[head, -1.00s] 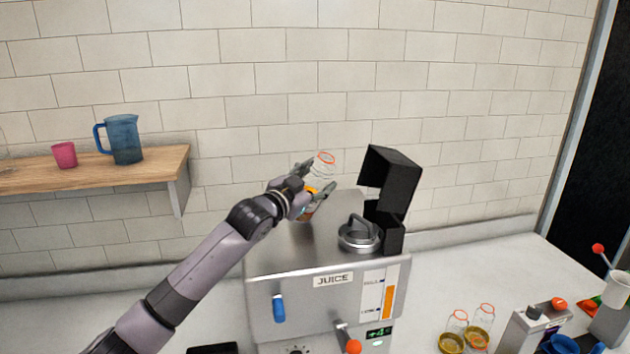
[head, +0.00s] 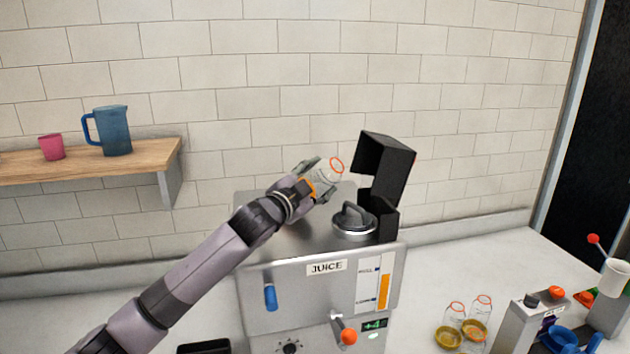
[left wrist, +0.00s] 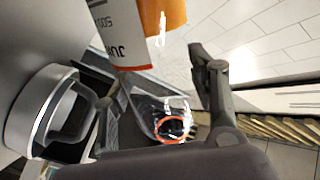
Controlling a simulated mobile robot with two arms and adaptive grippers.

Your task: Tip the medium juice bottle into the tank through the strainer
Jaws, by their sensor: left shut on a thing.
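My left gripper (head: 320,183) is shut on a clear juice bottle (head: 327,174) with an orange mouth ring. The bottle is tilted, its mouth to the upper right, above the steel juice machine's (head: 300,285) top. In the left wrist view the bottle's neck and orange ring (left wrist: 172,128) show between the fingers, with a white label (left wrist: 122,32) and orange content (left wrist: 165,15) higher up. The black hinged box (head: 385,165) stands open at the machine's right rear, close to the bottle's right. I cannot make out the strainer. My right gripper is out of view.
A round grey lid with a handle (head: 354,219) sits on the machine top, below and right of the gripper. Two clear bottles (head: 470,315) stand at the right. A shelf (head: 90,160) holds a blue jug (head: 112,130) and a pink cup (head: 51,147).

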